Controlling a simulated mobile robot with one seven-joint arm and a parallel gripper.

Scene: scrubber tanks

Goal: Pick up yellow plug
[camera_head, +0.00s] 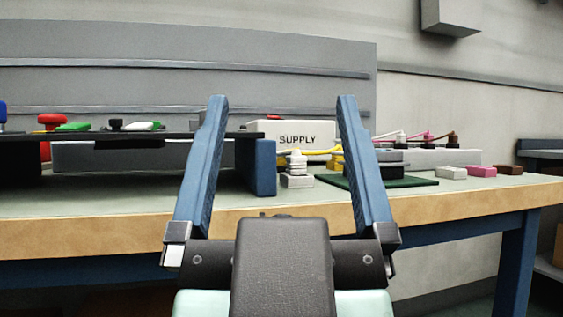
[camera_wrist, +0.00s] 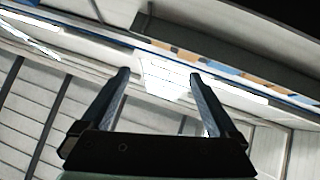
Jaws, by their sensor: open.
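A yellow plug (camera_head: 336,161) stands on the workbench in the head view, just left of my gripper's right finger, which seems to hide part of it. A yellow cable (camera_head: 318,152) runs left from it, past a white plug (camera_head: 296,162). My gripper (camera_head: 282,102) is open and empty, its two blue fingers raised in front of the bench with the plug beyond them. In the wrist view my gripper (camera_wrist: 159,75) is also open, with only walls and ceiling-like panels behind it; no plug shows there.
A white box marked SUPPLY (camera_head: 275,130) stands behind the plugs. A black shelf (camera_head: 195,135) with red and green knobs is at left. A dark green mat (camera_head: 408,182) and small white, pink and brown blocks (camera_head: 482,171) lie at right. The bench's wooden front edge (camera_head: 120,231) crosses the view.

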